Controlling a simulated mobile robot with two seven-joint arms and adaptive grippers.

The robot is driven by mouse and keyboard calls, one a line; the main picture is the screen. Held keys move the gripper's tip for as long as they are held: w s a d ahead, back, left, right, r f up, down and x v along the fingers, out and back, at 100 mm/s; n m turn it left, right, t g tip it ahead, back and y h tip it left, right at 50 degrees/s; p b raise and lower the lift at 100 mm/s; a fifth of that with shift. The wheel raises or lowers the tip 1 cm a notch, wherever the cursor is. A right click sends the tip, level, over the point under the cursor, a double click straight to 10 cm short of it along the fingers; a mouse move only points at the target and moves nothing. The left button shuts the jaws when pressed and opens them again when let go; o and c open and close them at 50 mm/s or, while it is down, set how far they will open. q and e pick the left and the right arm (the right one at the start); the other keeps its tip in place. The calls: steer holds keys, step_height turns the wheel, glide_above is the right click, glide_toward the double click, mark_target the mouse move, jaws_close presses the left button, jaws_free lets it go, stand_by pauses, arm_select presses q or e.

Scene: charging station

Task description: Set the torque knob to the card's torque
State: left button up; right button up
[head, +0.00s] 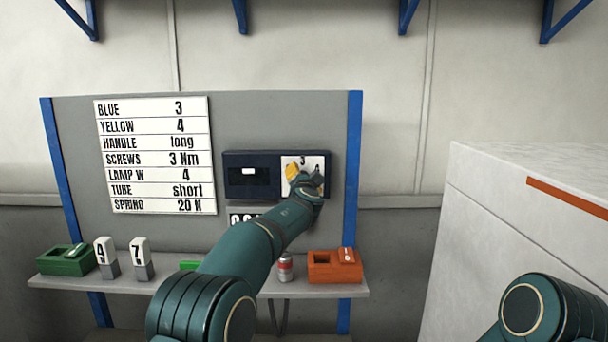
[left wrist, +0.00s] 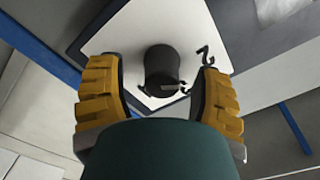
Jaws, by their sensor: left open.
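The torque knob (left wrist: 162,68) is a dark round knob on a white dial plate (left wrist: 120,35). A black 2 shows on the plate to its right in the left wrist view. The dial plate (head: 314,160) also shows in the head view with a 3 at its top; my gripper hides most of the knob there. My left gripper (left wrist: 162,80) is open, its yellow fingers on either side of the knob with visible gaps. I cannot tell where the knob points. The card (head: 155,155) reads "SCREWS 3 Nm". My right gripper is out of view.
A dark blue box (head: 250,190) with a small white mark adjoins the dial plate. A partly hidden number display (head: 240,217) is below. The shelf (head: 210,285) holds a green case (head: 66,260), two numbered blocks, a can (head: 286,268) and an orange case (head: 334,272). A white cabinet (head: 510,240) stands right.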

arm_select(q)
steer(key=shift+s+r, duration=0.1)
steer(key=shift+s, duration=0.05)
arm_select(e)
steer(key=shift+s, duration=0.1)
arm_select(q)
jaws_close()
steer(key=shift+m+b, duration=0.3)
steer(key=shift+m, duration=0.1)
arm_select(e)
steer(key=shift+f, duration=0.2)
arm_select(q)
steer(key=shift+m+b, duration=0.55)
steer(key=shift+m, duration=0.55)
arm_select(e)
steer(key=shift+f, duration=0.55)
arm_select(q)
steer(key=m, duration=0.2)
steer(key=shift+m+b, duration=0.3)
steer(key=shift+b, duration=0.1)
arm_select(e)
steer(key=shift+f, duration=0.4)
arm_select(q)
steer(key=m, duration=0.3)
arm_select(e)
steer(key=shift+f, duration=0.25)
arm_select(q)
steer(key=shift+m, duration=1.5)
